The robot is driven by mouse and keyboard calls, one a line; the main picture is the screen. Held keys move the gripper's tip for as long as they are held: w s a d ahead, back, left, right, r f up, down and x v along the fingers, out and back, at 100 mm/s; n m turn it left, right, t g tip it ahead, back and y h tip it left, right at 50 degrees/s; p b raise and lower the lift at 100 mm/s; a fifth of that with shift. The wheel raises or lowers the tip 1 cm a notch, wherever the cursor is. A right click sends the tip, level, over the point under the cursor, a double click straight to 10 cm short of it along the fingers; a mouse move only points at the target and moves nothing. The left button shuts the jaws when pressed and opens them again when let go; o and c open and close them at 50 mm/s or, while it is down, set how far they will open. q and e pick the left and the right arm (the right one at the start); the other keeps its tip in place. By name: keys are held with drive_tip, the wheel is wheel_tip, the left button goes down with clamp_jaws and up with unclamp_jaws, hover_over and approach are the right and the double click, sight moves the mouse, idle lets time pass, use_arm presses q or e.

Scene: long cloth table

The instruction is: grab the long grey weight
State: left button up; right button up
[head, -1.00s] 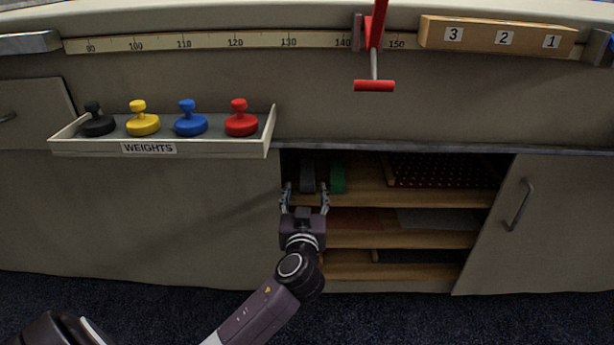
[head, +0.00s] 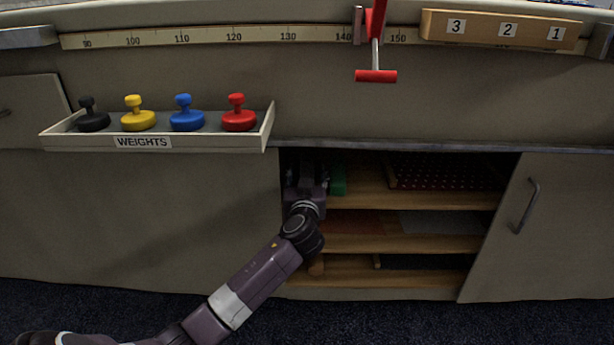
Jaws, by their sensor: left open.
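The long grey weight (head: 307,167) lies on the top shelf of the open cabinet, near its left wall. It is mostly hidden behind my left gripper. My left gripper (head: 306,174) reaches into the cabinet at that shelf, with its fingers open and spread to either side of the grey weight. The fingertips are dark and partly hidden, so I cannot tell whether they touch it. A green block (head: 339,179) lies just right of the gripper. My right gripper is not in view.
The open cabinet has lower shelves (head: 400,243) with flat sheets on them. A dark red-dotted board (head: 445,172) lies right on the top shelf. A tray labelled WEIGHTS (head: 200,143) juts out above left, holding several coloured weights. The right cabinet door (head: 545,235) stands beside the opening.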

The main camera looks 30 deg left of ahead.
use_arm(q)
drive_tip(key=shift+c, duration=0.4)
clamp_jaws()
drive_tip(key=shift+r, duration=0.2)
drive_tip(key=shift+d+r, duration=0.1)
